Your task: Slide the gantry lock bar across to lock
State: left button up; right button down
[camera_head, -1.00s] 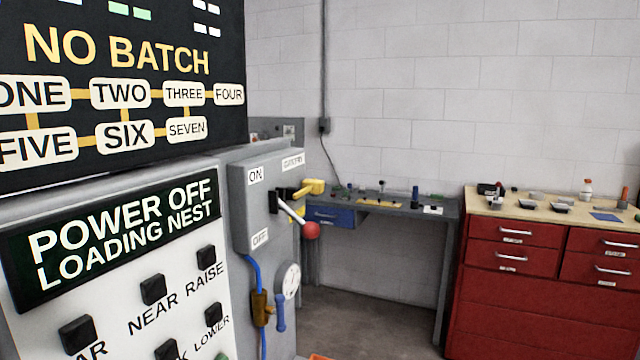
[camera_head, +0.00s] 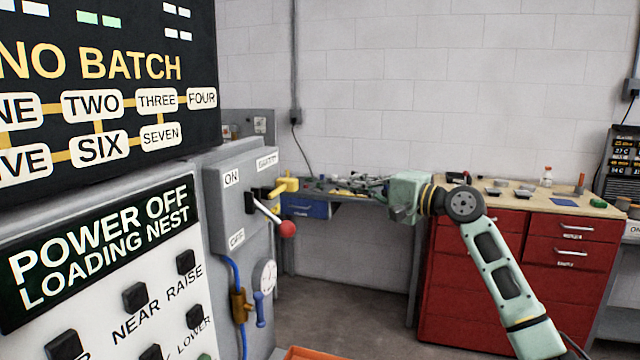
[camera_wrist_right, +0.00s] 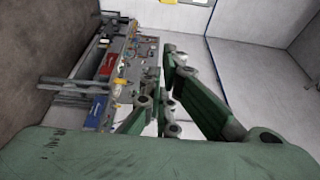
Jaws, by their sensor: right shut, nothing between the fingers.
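A grey switch box (camera_head: 232,200) labelled ON, OFF and GANTRY stands left of centre in the head view. A lever with a red knob (camera_head: 287,229) slopes down and right from its front. My left gripper is out of view.
A control panel (camera_head: 100,270) reading POWER OFF LOADING NEST fills the lower left, under a dark NO BATCH board (camera_head: 110,30). A grey workbench with a blue drawer (camera_head: 306,206) and a red cabinet (camera_head: 470,270) stand behind.

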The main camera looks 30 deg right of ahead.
aim_at(287, 185)
jog(key=p+x, duration=0.5)
jog(key=x, duration=0.5)
jog(key=s+a+p, duration=0.1)
jog(key=s+a, duration=0.1)
jog(key=shift+s+a+f+p, duration=0.15)
jog(key=shift+s+a+p, duration=0.2)
jog(key=shift+s+p, duration=0.05)
jog(key=shift+w, duration=0.1)
jog(key=shift+f, duration=0.1)
